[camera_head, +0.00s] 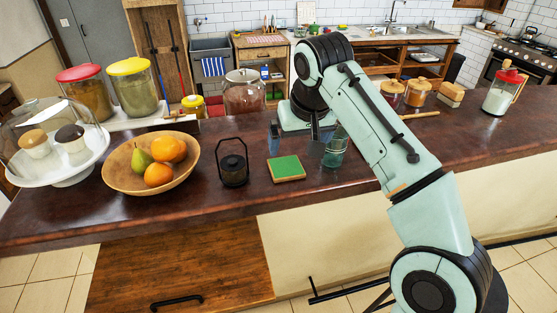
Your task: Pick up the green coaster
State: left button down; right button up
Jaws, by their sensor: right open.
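The green coaster (287,168) lies flat on the dark wooden counter (225,203), near its front edge. It has a green top and a light brown border, and nothing covers it. My right gripper (294,149) is open and points down, just behind the coaster and apart from it. No object shows between its fingers. My right arm comes in from the lower right and arches over the counter. My left gripper is not in view.
A dark lantern (234,170) stands left of the coaster, and a clear glass (335,152) stands to its right, close to my arm. A wooden fruit bowl (117,181) sits further left. Several jars line the back. Counter in front of the coaster is clear.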

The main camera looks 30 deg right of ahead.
aim_at(289, 174)
jog(key=x, duration=0.7)
jog(key=shift+s, duration=0.3)
jog(key=shift+w+f, duration=0.15)
jog(key=shift+f, duration=0.45)
jog(key=x, duration=0.4)
jog(key=shift+w+f, duration=0.1)
jog(key=shift+w, duration=0.1)
jog(key=c, duration=0.8)
